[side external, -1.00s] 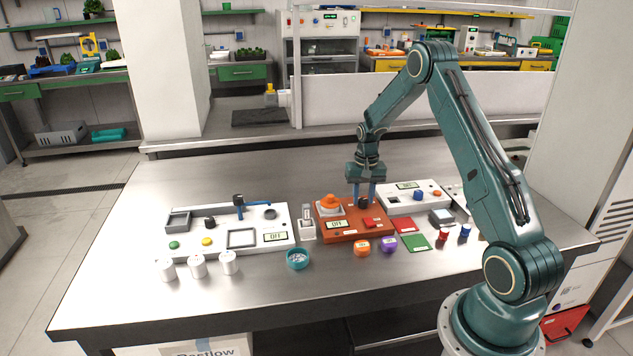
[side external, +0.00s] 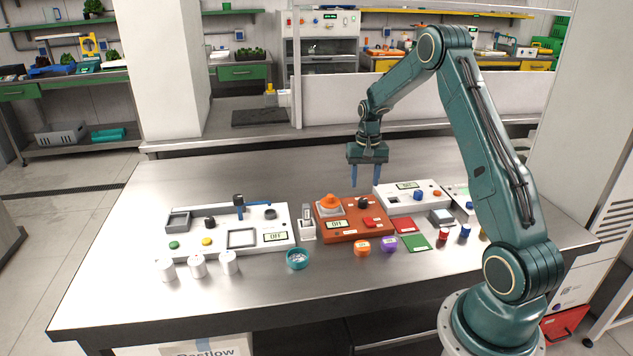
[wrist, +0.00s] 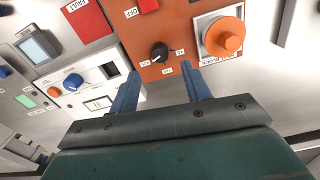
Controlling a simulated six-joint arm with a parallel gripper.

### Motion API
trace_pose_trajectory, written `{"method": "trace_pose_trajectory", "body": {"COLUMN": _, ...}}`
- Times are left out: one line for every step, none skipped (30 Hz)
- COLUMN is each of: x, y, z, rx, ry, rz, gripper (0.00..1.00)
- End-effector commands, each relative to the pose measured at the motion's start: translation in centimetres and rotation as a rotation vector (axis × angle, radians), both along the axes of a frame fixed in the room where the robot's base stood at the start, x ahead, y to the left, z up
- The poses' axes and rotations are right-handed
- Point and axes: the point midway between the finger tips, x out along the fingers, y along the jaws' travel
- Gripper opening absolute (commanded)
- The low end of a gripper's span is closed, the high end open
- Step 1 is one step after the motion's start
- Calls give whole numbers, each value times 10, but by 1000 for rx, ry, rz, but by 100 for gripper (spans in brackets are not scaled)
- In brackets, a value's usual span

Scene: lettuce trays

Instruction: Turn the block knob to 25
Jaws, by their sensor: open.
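The block knob is a small black knob (side external: 364,203) on top of the orange block (side external: 348,233). In the wrist view the knob (wrist: 160,52) shows a pale pointer mark toward its lower left. Small white labels stand around it, too small to read surely. My gripper (side external: 366,186) is open and empty, pointing down above the knob and apart from it. In the wrist view the knob shows just beyond the gap between the blue fingertips (wrist: 160,70). The block's display (side external: 337,224) reads OFF.
An orange round button (side external: 330,201) sits on the block left of the knob, and a red button (side external: 369,222) in front. A white panel (side external: 425,205) stands behind right. Orange and purple round pieces (side external: 389,244) lie in front. The table behind the block is clear.

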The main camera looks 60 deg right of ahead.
Motion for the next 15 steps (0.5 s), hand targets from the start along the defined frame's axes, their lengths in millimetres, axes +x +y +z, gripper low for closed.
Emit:
{"method": "trace_pose_trajectory", "body": {"x": 1, "y": -1, "z": 10, "rx": -2, "ry": -3, "rz": 0, "gripper": 48}}
{"method": "trace_pose_trajectory", "body": {"x": 1, "y": -1, "z": 16, "rx": -3, "ry": -4, "rz": 0, "gripper": 48}}
{"method": "trace_pose_trajectory", "body": {"x": 1, "y": 0, "z": 23, "rx": -2, "ry": -3, "rz": 0, "gripper": 48}}
{"method": "trace_pose_trajectory", "body": {"x": 1, "y": -1, "z": 28, "rx": -3, "ry": -4, "rz": 0, "gripper": 48}}
{"method": "trace_pose_trajectory", "body": {"x": 1, "y": -1, "z": 33, "rx": -2, "ry": -3, "rz": 0, "gripper": 48}}
{"method": "trace_pose_trajectory", "body": {"x": 1, "y": -1, "z": 39, "rx": -3, "ry": -4, "rz": 0, "gripper": 48}}
{"method": "trace_pose_trajectory", "body": {"x": 1, "y": 0, "z": 44, "rx": -2, "ry": -3, "rz": 0, "gripper": 48}}
{"method": "trace_pose_trajectory", "body": {"x": 0, "y": 0, "z": 48, "rx": -2, "ry": -3, "rz": 0, "gripper": 48}}
{"method": "trace_pose_trajectory", "body": {"x": 0, "y": 0, "z": 54, "rx": -2, "ry": -3, "rz": 0, "gripper": 48}}
{"method": "trace_pose_trajectory", "body": {"x": 1, "y": 0, "z": 57, "rx": -2, "ry": -3, "rz": 0, "gripper": 48}}
{"method": "trace_pose_trajectory", "body": {"x": 1, "y": -1, "z": 61, "rx": -2, "ry": -3, "rz": 0, "gripper": 48}}
{"method": "trace_pose_trajectory", "body": {"x": 1, "y": -1, "z": 65, "rx": -2, "ry": -3, "rz": 0, "gripper": 48}}
{"method": "trace_pose_trajectory", "body": {"x": 1, "y": 0, "z": 67, "rx": -1, "ry": -2, "rz": 0, "gripper": 48}}
{"method": "trace_pose_trajectory", "body": {"x": 0, "y": 0, "z": 70, "rx": -2, "ry": -1, "rz": 0, "gripper": 48}}
{"method": "trace_pose_trajectory", "body": {"x": 0, "y": 0, "z": 72, "rx": -2, "ry": -1, "rz": 0, "gripper": 48}}
